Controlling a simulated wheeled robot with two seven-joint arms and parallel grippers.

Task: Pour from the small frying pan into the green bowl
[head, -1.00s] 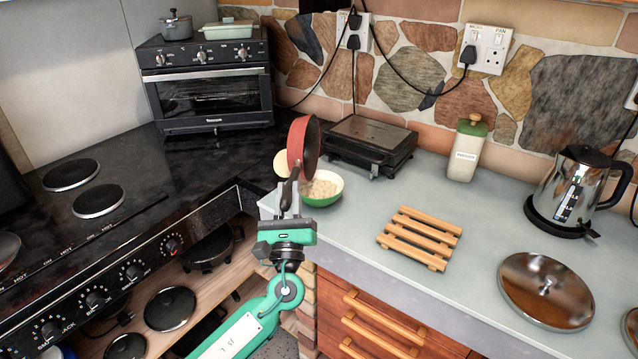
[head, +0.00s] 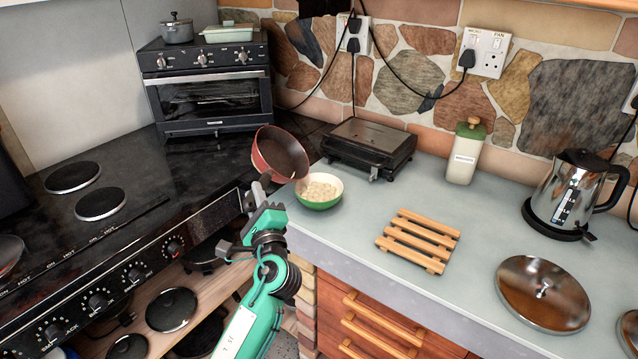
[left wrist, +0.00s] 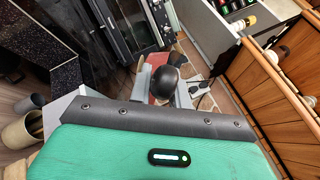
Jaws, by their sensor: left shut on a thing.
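The small frying pan (head: 281,154) is red outside with a dark inside. It is held in the air just left of and behind the green bowl, tilted with its inside partly facing me. No food shows inside it. The green bowl (head: 318,203) stands upright near the counter's left end and holds pale pieces. My left gripper (head: 259,196) is shut on the pan's handle. The left wrist view shows the black handle end (left wrist: 165,83) between the fingers, with a bit of red pan beyond. My right gripper is not in view.
A black grill (head: 369,147) stands behind the bowl. A wooden trivet (head: 419,240), a steel lid (head: 543,294), a canister (head: 465,152) and a kettle (head: 566,190) are to the right. The stove (head: 110,190) is left, with a toaster oven (head: 207,97) behind. The counter between bowl and trivet is clear.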

